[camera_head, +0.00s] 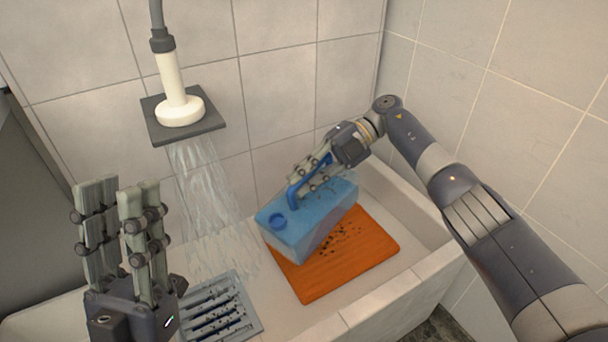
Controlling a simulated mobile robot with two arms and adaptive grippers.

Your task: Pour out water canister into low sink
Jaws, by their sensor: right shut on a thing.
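A blue water canister (306,221) with a round cap and a top handle is in the low sink (385,285), above or on an orange mat; I cannot tell whether it touches the mat. It looks slightly tilted. My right gripper (305,183) is shut on the canister's handle from above. No water is seen coming from the canister. My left gripper (118,190) is at the lower left, its fingers pointing up, apart and empty.
A white shower head (180,108) on a dark square plate (183,120) hangs on the tiled wall, with water falling below it. The orange mat (362,255) has dark specks. A grey slotted drain grate (215,308) lies left of the mat.

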